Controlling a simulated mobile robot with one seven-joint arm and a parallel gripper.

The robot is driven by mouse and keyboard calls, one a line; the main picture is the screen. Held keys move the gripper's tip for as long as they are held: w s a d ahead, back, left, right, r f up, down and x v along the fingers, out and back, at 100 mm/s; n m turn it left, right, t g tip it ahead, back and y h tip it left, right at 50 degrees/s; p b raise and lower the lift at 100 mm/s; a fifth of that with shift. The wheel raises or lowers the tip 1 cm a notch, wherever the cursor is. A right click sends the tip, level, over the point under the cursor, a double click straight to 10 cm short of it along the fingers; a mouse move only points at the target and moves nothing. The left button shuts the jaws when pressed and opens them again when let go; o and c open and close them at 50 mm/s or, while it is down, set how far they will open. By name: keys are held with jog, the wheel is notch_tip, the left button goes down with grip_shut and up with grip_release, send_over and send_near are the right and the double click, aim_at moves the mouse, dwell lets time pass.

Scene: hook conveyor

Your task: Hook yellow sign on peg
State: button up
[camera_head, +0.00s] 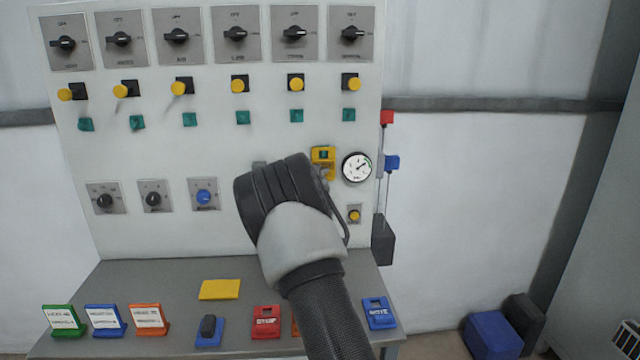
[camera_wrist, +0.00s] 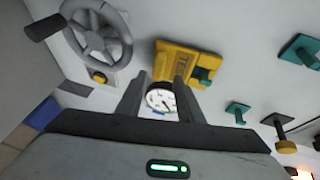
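A yellow sign (camera_head: 323,158) with dark lettering is on the white panel, just left of the round gauge. In the wrist view the sign (camera_wrist: 180,58) has a teal peg (camera_wrist: 203,76) showing at its edge, and it appears to hang on that peg. My gripper (camera_wrist: 160,88) is open and empty. Its two fingers are apart, with the gauge visible between them. The right finger overlaps the sign's edge in the picture; I cannot tell whether they touch. In the head view my wrist hides the fingertips.
Several bare teal pegs (camera_head: 243,117) run in a row below yellow knobs (camera_head: 239,84). A gauge (camera_head: 357,167) and a grey handwheel (camera_wrist: 97,38) are close to my gripper. The grey table (camera_head: 180,273) holds a flat yellow plate (camera_head: 220,289) and several coloured signs.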

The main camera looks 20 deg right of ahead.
jog(key=s+a+r+n+y+p, duration=0.3)
jog(key=s+a+r+n+y, duration=0.4)
jog(key=s+a, duration=0.6)
jog(key=s+a+r+n+y+p, duration=0.35)
jog(key=s+a+r+n, duration=0.65)
jog(key=s, duration=0.5)
jog(key=s+f+n+g+p, duration=0.1)
jog(key=s+n+g, duration=0.2)
jog(key=s, duration=0.9)
jog(key=s+f+n+g+p, duration=0.2)
jog(key=s+n, duration=0.3)
jog(key=s, duration=0.8)
jog(key=shift+s+f+g, duration=0.2)
jog(key=shift+f+g, duration=0.1)
jog(key=shift+g, duration=0.5)
jog(key=shift+h, duration=0.25)
